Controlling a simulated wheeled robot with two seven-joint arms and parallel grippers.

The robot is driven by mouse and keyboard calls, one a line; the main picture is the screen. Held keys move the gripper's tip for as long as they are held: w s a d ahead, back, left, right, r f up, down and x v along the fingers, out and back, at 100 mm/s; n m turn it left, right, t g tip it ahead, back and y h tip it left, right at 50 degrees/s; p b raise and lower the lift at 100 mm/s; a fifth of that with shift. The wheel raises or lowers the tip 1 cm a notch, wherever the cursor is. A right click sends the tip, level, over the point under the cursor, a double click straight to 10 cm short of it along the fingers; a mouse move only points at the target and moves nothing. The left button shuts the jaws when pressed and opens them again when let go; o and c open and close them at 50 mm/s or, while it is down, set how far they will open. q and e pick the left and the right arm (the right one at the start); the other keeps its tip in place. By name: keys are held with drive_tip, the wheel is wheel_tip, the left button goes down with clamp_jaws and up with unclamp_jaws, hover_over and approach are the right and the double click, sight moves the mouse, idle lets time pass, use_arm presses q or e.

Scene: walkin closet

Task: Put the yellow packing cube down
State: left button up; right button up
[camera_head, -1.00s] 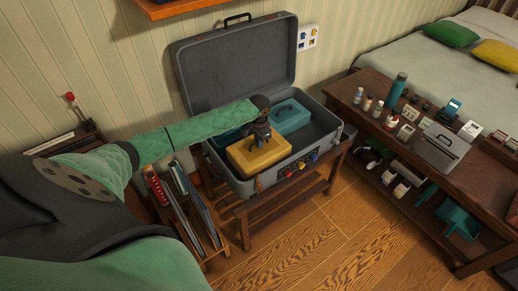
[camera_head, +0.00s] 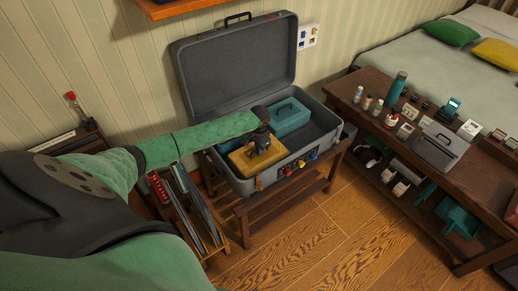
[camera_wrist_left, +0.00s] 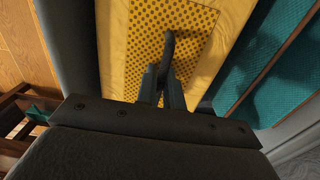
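The yellow packing cube (camera_head: 240,158) sits low inside the front left part of the open grey suitcase (camera_head: 325,133), its top near the level of the front rim. My left gripper (camera_head: 262,143) is directly above it, pointing down. In the left wrist view, the fingers (camera_wrist_left: 170,85) are close together on the dark handle of the yellow cube (camera_wrist_left: 206,25). Whether the cube's underside touches the suitcase floor is hidden by the front wall. My right gripper is not in view.
A teal packing cube (camera_head: 289,117) lies in the suitcase behind the yellow one; another teal piece shows partly behind my arm. The suitcase's right side has free room. The suitcase stands on a wooden rack (camera_head: 285,200). A dark wooden table (camera_head: 440,180) with small items stands right.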

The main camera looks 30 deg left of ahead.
use_arm(q)
drive_tip(key=o, duration=0.4)
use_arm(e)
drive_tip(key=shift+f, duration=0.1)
